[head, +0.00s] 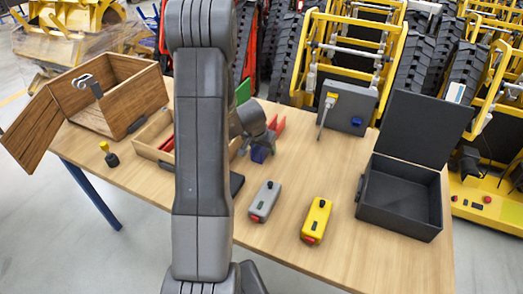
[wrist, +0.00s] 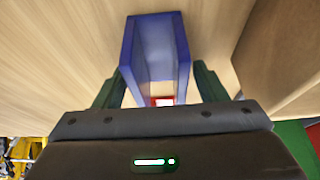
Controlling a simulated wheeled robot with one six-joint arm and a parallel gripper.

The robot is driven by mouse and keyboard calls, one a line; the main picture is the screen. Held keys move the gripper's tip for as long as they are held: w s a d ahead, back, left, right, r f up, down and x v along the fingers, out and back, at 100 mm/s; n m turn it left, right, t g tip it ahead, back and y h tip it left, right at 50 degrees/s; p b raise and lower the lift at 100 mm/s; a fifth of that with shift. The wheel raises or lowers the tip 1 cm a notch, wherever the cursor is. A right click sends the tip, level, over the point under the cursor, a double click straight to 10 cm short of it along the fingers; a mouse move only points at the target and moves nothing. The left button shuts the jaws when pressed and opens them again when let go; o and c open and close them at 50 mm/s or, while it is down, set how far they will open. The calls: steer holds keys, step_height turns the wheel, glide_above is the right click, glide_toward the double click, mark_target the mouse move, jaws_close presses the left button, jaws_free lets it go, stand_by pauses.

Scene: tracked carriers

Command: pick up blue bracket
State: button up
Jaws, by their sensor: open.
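The blue bracket (head: 261,153) stands on the wooden table just below my gripper in the head view. In the wrist view the blue bracket (wrist: 158,42) is a U-shaped channel, its near end between my fingers. My gripper (wrist: 157,84) is open, with one dark green finger on each side of the bracket. Whether either finger touches it I cannot tell. In the head view my gripper (head: 259,141) is small and partly covers the bracket. A small red and white patch shows past the bracket's near end in the wrist view.
An open wooden tray (head: 150,153) lies left of the bracket, partly behind my arm. A red piece (head: 277,127) is close behind my gripper. Grey (head: 264,201) and yellow (head: 317,219) handheld boxes lie in front. An open black case (head: 402,200) stands at right.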

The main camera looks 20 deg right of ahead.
steer(key=shift+f, duration=0.15)
steer(key=c, duration=1.3)
